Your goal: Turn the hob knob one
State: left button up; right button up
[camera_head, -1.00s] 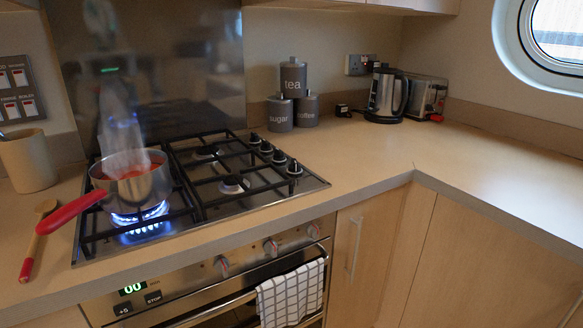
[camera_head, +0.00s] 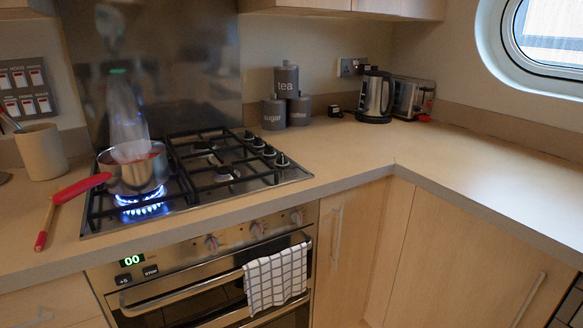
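The gas hob (camera_head: 232,202) is set in the worktop. Its several black and silver knobs stand in a row along its right side; the nearest knob (camera_head: 282,160) is by the right edge, and the farthest knob (camera_head: 249,136) is toward the back. The front left burner (camera_head: 143,205) burns with a blue flame. A steaming steel pan (camera_head: 132,175) with a red handle (camera_head: 80,188) sits over it. Which way the knobs point is too small to tell. Neither of my grippers is in view.
Canisters (camera_head: 274,114), a kettle (camera_head: 375,96) and a toaster (camera_head: 413,97) stand at the back. The worktop right of the hob (camera_head: 345,160) is clear. A checked towel (camera_head: 275,280) hangs on the oven handle.

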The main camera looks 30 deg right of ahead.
aim_at(282, 159)
jog(key=z, duration=0.05)
jog(key=k, duration=0.15)
jog(key=u, duration=0.95)
jog(key=i, duration=0.65)
jog(key=z, duration=2.15)
